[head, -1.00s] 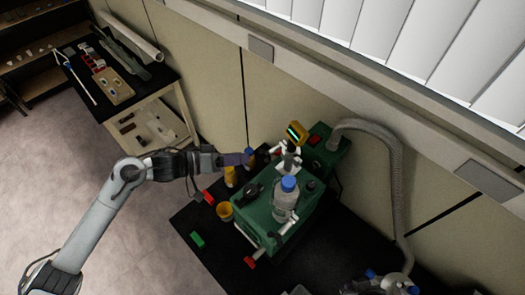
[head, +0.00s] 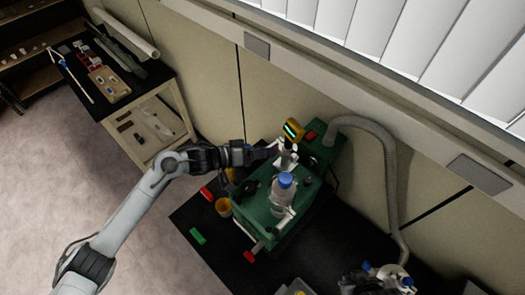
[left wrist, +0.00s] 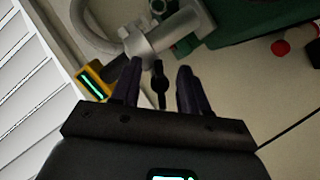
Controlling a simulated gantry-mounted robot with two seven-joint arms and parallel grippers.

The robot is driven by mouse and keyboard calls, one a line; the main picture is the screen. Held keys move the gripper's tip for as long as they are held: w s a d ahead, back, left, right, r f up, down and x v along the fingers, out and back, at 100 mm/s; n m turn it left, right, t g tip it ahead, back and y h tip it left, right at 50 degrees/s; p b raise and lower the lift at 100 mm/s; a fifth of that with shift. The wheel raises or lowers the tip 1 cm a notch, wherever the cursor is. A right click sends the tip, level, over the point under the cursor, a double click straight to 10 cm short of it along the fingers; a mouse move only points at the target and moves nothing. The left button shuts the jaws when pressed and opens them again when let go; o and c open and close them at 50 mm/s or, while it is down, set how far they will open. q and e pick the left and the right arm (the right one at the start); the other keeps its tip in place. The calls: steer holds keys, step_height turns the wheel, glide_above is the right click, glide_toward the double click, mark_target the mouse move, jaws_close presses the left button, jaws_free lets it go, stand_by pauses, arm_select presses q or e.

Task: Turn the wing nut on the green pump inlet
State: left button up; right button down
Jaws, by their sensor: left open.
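The green pump (head: 258,208) stands on the black table; part of it shows at the top right of the left wrist view (left wrist: 240,18). Its grey metal inlet fitting (head: 287,158) is at the pump's far end, and a metal pipe fitting shows in the left wrist view (left wrist: 165,35). A small dark piece (left wrist: 160,85), likely the wing nut, lies between the fingers there; I cannot tell whether they touch it. My left gripper (head: 272,152) is open at the inlet, its fingers on either side of that piece (left wrist: 158,66).
A yellow gauge with a lit display (head: 293,130) is close beside the inlet. A grey hose (head: 395,180) arches to the right. A blue-capped bottle (head: 282,195) stands on the pump.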

arm_select(q)
jaws_close()
